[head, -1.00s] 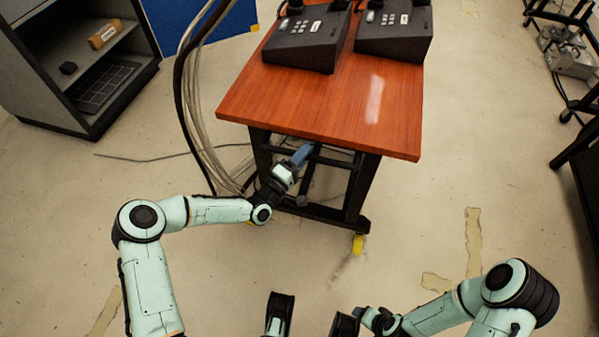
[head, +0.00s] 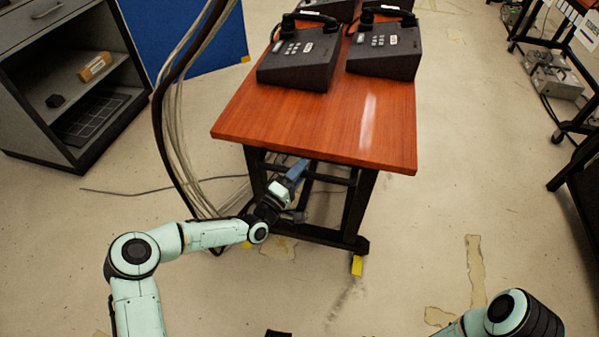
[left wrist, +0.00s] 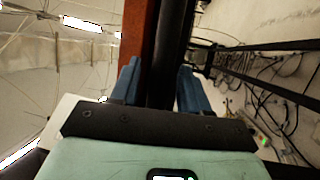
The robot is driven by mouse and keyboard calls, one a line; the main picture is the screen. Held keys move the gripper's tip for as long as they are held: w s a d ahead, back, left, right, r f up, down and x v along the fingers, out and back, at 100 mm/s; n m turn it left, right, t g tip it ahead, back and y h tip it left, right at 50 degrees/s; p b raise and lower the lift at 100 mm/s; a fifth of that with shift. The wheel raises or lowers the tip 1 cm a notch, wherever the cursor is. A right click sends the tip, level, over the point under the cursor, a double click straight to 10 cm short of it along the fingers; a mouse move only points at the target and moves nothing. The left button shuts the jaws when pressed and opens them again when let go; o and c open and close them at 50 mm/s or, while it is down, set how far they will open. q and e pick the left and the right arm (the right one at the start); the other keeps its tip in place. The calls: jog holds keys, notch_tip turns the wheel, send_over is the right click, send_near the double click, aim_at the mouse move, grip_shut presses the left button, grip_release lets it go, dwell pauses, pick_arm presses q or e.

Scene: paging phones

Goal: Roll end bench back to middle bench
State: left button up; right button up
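The end bench (head: 320,137) has a glossy red-brown wooden top on a black wheeled frame, with phones on it. My left gripper (head: 298,172) reaches under the top's near edge from the left, at the black frame. In the left wrist view, its two blue fingers (left wrist: 158,85) stand on either side of a black frame bar (left wrist: 175,45) and appear closed on it. The wooden edge (left wrist: 137,30) shows beside the bar. I cannot clearly make out the middle bench; the far end of the top is cut off by the picture edge.
Two dark paging phones (head: 300,62) (head: 385,48) sit on the top, with another behind. Cables (head: 172,140) hang left of the bench. A grey shelf unit (head: 70,90) and blue panel (head: 200,45) stand left. Black racks (head: 560,60) stand right. Floor right of the bench is clear.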

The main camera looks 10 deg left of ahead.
pick_arm(q)
jog(key=shift+s+a+f, duration=0.1)
jog(key=shift+s+a, duration=0.1)
jog(key=shift+s, duration=0.2)
jog(key=p+v, duration=0.2)
jog(key=v, duration=1)
jog(key=shift+s, duration=0.2)
pick_arm(e)
jog(key=r, duration=0.1)
jog(key=s+a+r, duration=0.1)
jog(key=r, duration=0.1)
jog(key=shift+s+a+r+y, duration=0.1)
jog(key=shift+s+a+y, duration=0.05)
jog(key=shift+a+y, duration=0.15)
pick_arm(q)
jog(key=shift+a, duration=0.1)
